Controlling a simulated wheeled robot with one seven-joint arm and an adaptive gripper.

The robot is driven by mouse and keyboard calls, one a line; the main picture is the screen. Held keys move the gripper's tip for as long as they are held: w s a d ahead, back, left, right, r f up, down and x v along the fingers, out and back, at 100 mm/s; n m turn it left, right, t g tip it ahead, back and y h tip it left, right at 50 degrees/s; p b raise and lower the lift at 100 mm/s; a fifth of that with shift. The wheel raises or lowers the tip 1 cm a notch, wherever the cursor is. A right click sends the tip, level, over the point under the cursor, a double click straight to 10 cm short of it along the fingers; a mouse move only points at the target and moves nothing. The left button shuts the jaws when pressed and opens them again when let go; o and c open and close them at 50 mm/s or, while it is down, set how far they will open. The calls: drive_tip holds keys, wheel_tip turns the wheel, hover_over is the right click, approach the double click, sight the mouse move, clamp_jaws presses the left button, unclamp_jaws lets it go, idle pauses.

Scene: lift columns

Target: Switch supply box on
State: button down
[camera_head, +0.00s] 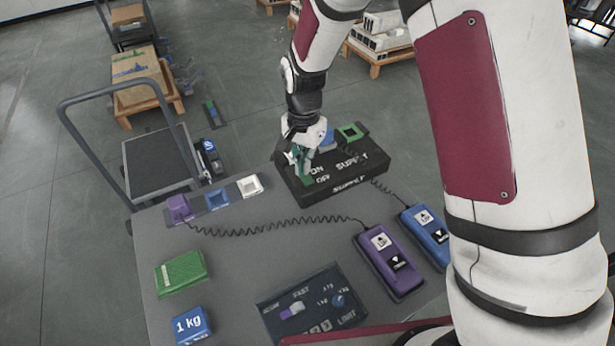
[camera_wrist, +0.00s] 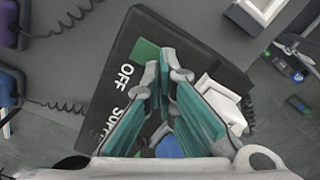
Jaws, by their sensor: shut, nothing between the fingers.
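The black supply box (camera_head: 345,190) stands at the far edge of the grey table, with ON, OFF and SUPPLY lettering on top. It also fills the middle of the wrist view (camera_wrist: 128,50). My gripper (camera_head: 301,166) is over the box's left part, fingers pointing down, shut and empty. In the wrist view the teal-padded fingertips (camera_wrist: 164,66) meet close to a green patch (camera_wrist: 145,52) by the OFF label. A white part (camera_wrist: 224,100) shows beside the fingers. The fingers hide part of the box top, including the ON label in the wrist view; contact cannot be told.
Purple (camera_head: 388,262) and blue (camera_head: 427,238) pendants with coiled cables lie on the table's right. A socket strip (camera_head: 214,198), green block (camera_head: 181,273), blue 1 kg block (camera_head: 191,325) and dark control panel (camera_head: 313,305) are also there. A cart (camera_head: 158,165) stands beyond the table.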

drive_tip(key=shift+f, duration=0.7)
idle(0.3)
drive_tip(key=shift+r, duration=0.1)
drive_tip(key=shift+r+p, duration=1.35)
drive_tip(key=shift+r, duration=2.15)
